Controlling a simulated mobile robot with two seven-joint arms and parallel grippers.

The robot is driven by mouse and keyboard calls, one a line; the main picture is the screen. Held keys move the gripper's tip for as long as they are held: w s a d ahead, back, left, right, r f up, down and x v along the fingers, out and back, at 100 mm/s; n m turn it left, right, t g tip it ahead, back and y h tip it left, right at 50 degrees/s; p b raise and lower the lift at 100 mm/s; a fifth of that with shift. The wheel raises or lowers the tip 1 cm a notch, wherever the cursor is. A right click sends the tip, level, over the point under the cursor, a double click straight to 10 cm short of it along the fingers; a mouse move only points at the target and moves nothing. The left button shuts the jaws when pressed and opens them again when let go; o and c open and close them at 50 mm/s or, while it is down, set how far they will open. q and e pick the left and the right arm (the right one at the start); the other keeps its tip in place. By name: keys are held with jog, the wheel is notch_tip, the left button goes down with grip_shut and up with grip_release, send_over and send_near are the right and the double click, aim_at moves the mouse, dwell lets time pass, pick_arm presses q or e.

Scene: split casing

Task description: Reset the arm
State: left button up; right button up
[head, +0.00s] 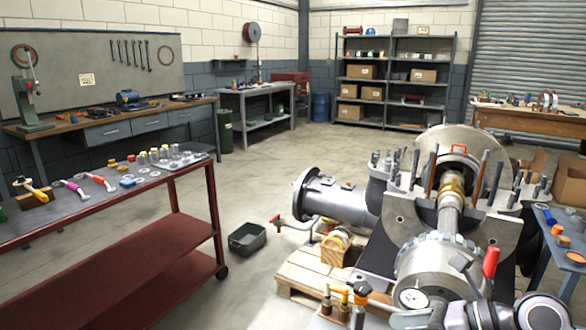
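My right arm comes in at the bottom right corner, low in front of the split casing (415,215). Its gripper (402,317) appears at the bottom edge, pointing left, below a round dial gauge (412,298). The fingers are too small and cut off to tell whether they are open or hold anything. My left arm and gripper are not in view. The open casing has a shaft (450,205) lying in it, upright studs along its flanges and a large disc (462,140) behind.
A red-framed bench (110,195) with tools stands at the left. A wooden pallet (308,268) and a dark bin (247,238) are on the floor beside the casing. A blue side table (560,250) with small parts is at the right. The middle floor is clear.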

jog(key=a+r+m+t+y, duration=0.4)
jog(key=r+m+t+y, duration=0.1)
jog(key=r+m+t, duration=0.35)
jog(key=s+d+f+m+t+h, duration=0.1)
jog(key=d+f+m+h, duration=0.45)
jog(key=m+h, duration=0.55)
jog(key=s+d+f+m+t+h, duration=0.15)
jog(key=d+f+m+h, duration=0.4)
jog(key=m, duration=1.05)
jog(key=s+a+f+m+g, duration=0.1)
jog(key=s+f+m+g, duration=0.2)
jog(key=s+f+g, duration=0.5)
jog(key=s+f+m+g, duration=0.35)
jog(key=s+f, duration=0.25)
jog(key=s, duration=0.5)
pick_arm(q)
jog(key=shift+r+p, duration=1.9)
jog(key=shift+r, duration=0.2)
pick_arm(e)
jog(key=w+a+f+t+y, duration=0.2)
jog(key=w+a+f+t, duration=0.1)
jog(key=w+f+t, duration=0.2)
jog(key=shift+w+a+f+n+t, duration=0.2)
jog(key=shift+w+n+t, duration=0.25)
jog(key=shift+w, duration=0.2)
